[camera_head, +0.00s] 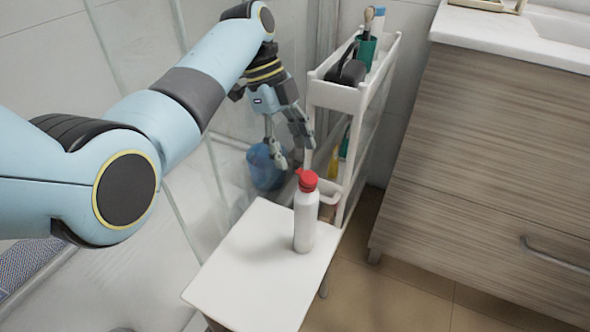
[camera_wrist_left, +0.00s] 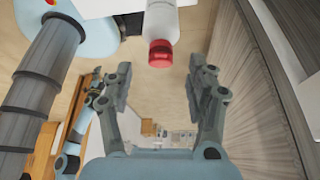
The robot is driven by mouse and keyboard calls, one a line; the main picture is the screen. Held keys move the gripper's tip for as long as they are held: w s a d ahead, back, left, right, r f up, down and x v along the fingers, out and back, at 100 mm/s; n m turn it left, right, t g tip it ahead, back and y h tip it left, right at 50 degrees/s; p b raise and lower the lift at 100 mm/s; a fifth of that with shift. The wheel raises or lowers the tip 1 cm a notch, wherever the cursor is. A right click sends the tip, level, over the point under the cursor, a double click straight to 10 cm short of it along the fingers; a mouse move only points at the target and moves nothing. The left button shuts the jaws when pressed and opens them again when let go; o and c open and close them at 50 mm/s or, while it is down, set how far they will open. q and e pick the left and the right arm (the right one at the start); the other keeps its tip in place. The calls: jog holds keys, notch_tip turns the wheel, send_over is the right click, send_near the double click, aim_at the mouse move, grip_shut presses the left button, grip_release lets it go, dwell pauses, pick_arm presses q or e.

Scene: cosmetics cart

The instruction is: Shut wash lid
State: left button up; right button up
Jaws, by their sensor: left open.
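A white bottle (camera_head: 305,222) with a red lid (camera_head: 307,180) stands upright near the right edge of a small white table top. A small red part sticks up at the lid's left side in the head view; I cannot tell how far the lid is open. My left gripper (camera_head: 295,156) is open and empty, behind and above the bottle, pointing down, apart from it. In the left wrist view the red lid (camera_wrist_left: 160,53) shows ahead, between and beyond the open fingers of my left gripper (camera_wrist_left: 160,86). I cannot make out my right gripper.
The white table top (camera_head: 240,265) is otherwise clear. A white slim cart (camera_head: 335,95) stands right behind the gripper, holding a dark item and a green cup (camera_head: 366,50). A blue round container (camera_head: 264,168) is behind the gripper. A wooden cabinet (camera_head: 490,150) stands at right.

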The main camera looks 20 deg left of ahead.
aim_at(300, 171)
pick_arm(q)
jog(key=x, duration=0.3)
jog(key=shift+f+b, duration=0.1)
jog(key=shift+b, duration=0.2)
jog(key=shift+s+d+f, duration=0.1)
jog(key=shift+d+f, duration=0.15)
jog(key=shift+f, duration=0.3)
